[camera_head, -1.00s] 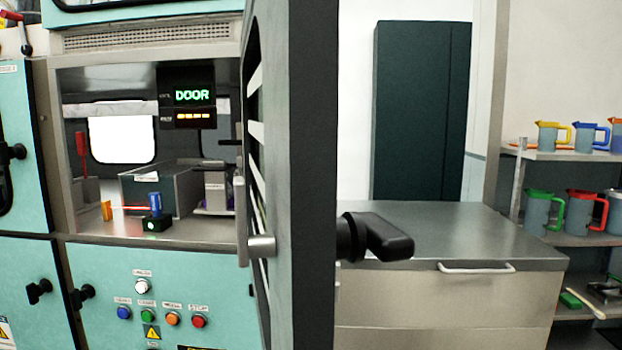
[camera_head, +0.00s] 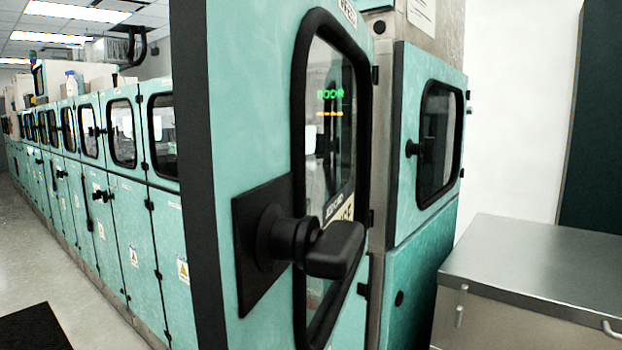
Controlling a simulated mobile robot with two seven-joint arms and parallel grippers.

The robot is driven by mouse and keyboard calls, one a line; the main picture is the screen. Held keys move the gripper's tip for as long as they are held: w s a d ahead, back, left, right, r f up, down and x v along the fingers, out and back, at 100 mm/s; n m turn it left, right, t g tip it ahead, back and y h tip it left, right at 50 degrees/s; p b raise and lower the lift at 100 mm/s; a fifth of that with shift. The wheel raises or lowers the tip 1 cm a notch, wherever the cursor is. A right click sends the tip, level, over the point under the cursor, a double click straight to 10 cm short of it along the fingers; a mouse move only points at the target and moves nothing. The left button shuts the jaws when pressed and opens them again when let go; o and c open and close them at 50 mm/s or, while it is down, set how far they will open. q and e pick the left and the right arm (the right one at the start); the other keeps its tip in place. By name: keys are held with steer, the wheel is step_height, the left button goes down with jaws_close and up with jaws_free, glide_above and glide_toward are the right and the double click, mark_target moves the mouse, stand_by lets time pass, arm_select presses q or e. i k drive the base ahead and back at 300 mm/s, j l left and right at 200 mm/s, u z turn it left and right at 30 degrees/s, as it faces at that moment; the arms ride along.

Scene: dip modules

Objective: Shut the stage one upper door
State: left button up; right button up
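A green display glows through the window. A black handle (camera_head: 335,250) on a square black plate sticks out from the door's outer face. Neither of my grippers shows, and nothing is seen touching the door or the handle.
A long row of teal cabinets (camera_head: 130,215) with closed doors runs away at the left, beside open floor (camera_head: 45,270). Another teal unit (camera_head: 432,130) stands behind the door. A steel counter (camera_head: 550,270) is at the right. A dark mat (camera_head: 32,330) lies lower left.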

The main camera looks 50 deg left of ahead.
mark_target(246, 118)
steer(key=u, duration=1.4)
